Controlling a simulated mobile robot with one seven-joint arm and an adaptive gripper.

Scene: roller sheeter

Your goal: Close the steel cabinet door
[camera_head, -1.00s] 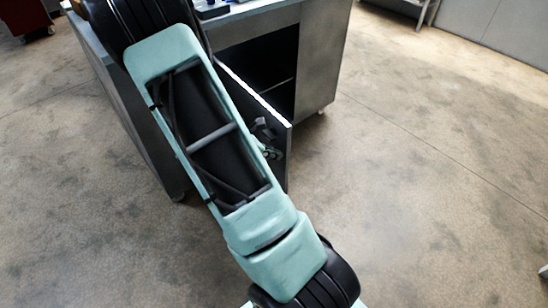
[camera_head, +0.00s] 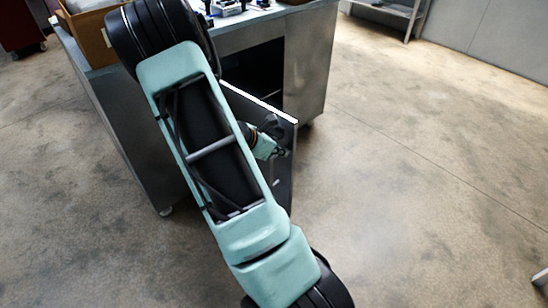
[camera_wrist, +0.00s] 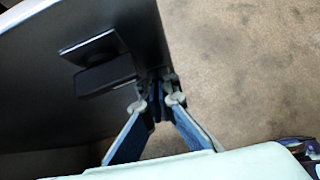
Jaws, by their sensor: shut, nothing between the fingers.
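The steel cabinet (camera_head: 307,75) stands at the upper middle of the head view, with a dark opening in its front. Its door (camera_head: 284,180) is partly open and sticks out toward me, its top edge bright. My arm hides much of the door. In the wrist view the door (camera_wrist: 40,85) is a dark panel at left with a black bracket-like handle (camera_wrist: 105,75). My gripper (camera_wrist: 158,76) is shut and empty, at the door's face close to its free edge; contact is hard to tell. In the head view my gripper (camera_head: 277,138) shows against the door's face.
A cardboard box (camera_head: 92,38) and small items (camera_head: 228,8) sit on the cabinet top. Open concrete floor (camera_head: 400,190) lies to the right. A metal shelf or table (camera_head: 395,12) stands at the back right, and a red unit at far left.

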